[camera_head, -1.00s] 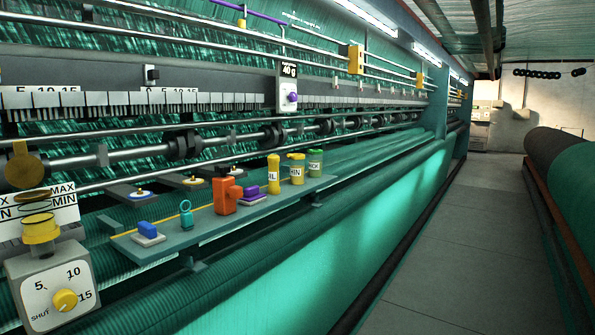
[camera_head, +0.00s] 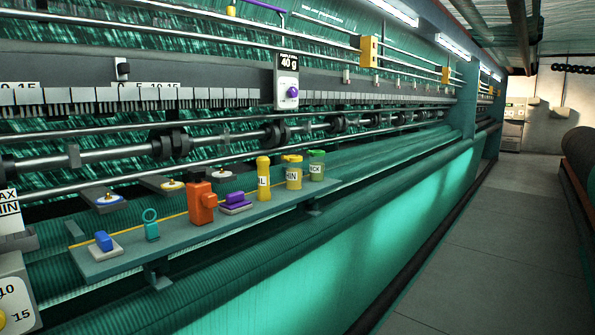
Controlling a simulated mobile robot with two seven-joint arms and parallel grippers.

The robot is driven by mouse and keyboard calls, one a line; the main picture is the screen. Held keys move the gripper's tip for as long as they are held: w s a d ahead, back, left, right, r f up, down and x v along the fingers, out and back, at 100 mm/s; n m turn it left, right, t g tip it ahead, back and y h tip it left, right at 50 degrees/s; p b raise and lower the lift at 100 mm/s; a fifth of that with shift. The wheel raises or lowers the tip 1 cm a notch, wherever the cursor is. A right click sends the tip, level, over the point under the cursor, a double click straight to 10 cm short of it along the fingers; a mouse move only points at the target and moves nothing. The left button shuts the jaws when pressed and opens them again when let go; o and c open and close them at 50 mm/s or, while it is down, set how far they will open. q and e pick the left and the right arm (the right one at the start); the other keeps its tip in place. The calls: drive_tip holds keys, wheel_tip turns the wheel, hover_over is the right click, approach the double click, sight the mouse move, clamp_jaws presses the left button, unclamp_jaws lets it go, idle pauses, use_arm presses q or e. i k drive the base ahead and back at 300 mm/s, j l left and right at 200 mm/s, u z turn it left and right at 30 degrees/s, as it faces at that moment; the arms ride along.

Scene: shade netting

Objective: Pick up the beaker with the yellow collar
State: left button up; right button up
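The beaker with the yellow collar is not in view now. At the left edge, part of the grey dial box (camera_head: 14,296) shows, cut off by the frame, with the numbers 10 and 15 on its white face. Above it is part of a white MAX/MIN card (camera_head: 9,212). A narrow green shelf (camera_head: 115,262) holds an orange device (camera_head: 201,201), a yellow labelled bottle (camera_head: 263,180), a yellow-lidded jar (camera_head: 292,172) and a green-lidded jar (camera_head: 316,165). Neither of my grippers is in view.
A blue-topped block (camera_head: 104,241), a teal ring piece (camera_head: 151,224) and a purple block (camera_head: 235,201) also sit on the shelf. A long machine with rails fills the left. The grey aisle floor (camera_head: 470,250) is clear; a dark roll (camera_head: 579,165) stands at right.

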sight(294, 172)
drive_tip(key=i+l+u, duration=0.1)
drive_tip(key=l, duration=0.25)
drive_tip(key=i+l, duration=0.3)
drive_tip(key=i+l+u, duration=0.15)
drive_tip(key=l, duration=0.25)
drive_tip(key=i+l, duration=0.2)
drive_tip(key=l, duration=0.15)
drive_tip(key=i+l+u, duration=0.15)
drive_tip(key=l, duration=0.25)
drive_tip(key=i+l, duration=0.15)
drive_tip(key=l, duration=0.25)
drive_tip(key=i+l+u, duration=0.15)
drive_tip(key=l, duration=0.25)
